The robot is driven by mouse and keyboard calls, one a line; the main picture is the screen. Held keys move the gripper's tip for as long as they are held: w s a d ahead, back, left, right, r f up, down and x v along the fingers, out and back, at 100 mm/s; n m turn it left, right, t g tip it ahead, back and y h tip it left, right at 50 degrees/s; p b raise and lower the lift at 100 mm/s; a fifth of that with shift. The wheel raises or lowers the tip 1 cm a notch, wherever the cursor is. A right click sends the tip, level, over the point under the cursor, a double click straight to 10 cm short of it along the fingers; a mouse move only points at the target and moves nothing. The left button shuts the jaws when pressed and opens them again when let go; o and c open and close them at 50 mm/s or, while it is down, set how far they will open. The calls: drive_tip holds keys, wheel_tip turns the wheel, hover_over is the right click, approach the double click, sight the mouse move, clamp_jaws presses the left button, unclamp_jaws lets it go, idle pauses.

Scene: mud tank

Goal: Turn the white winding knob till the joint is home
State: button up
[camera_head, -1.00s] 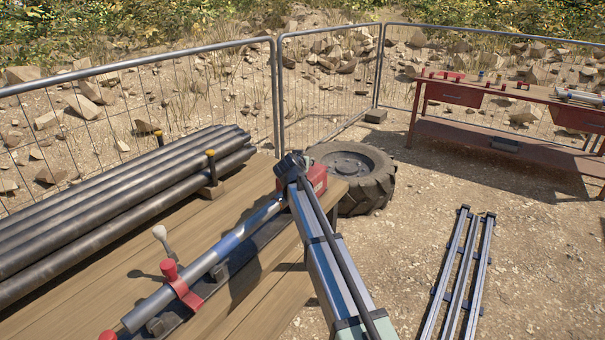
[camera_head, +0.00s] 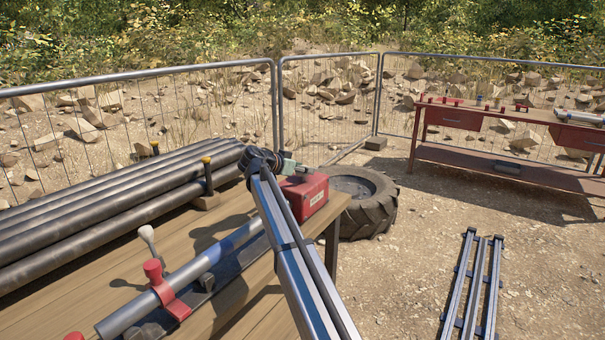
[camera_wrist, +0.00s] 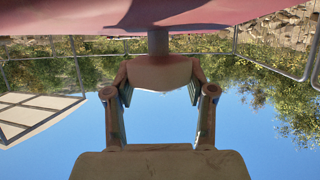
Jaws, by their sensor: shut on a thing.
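The white winding knob (camera_wrist: 160,72) shows in the wrist view as a pale, broad, rounded piece on a grey shaft (camera_wrist: 158,42). The shaft runs to a red surface across the top of that view. My gripper (camera_wrist: 160,80) has its two fingers on either side of the knob and is shut on it. In the head view my gripper (camera_head: 292,167) is small, above the red box (camera_head: 304,194) at the bench's end; the knob cannot be made out there. A grey and blue pipe (camera_head: 128,317) lies in a red-topped clamp (camera_head: 168,292); my arm hides its far end and the joint.
Several dark pipes (camera_head: 110,200) lie on the wooden bench (camera_head: 130,270) behind the clamped pipe. A red workbench (camera_head: 480,120) and steel rails (camera_head: 475,285) are to the right. Mesh fencing (camera_head: 200,105) encloses the yard; open ground lies between.

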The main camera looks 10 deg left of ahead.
drive_tip(key=shift+f, duration=0.15)
idle(0.3)
drive_tip(key=o, duration=1.2)
drive_tip(key=shift+c, duration=0.2)
drive_tip(key=v, duration=1.2)
drive_tip(key=shift+w, duration=0.1)
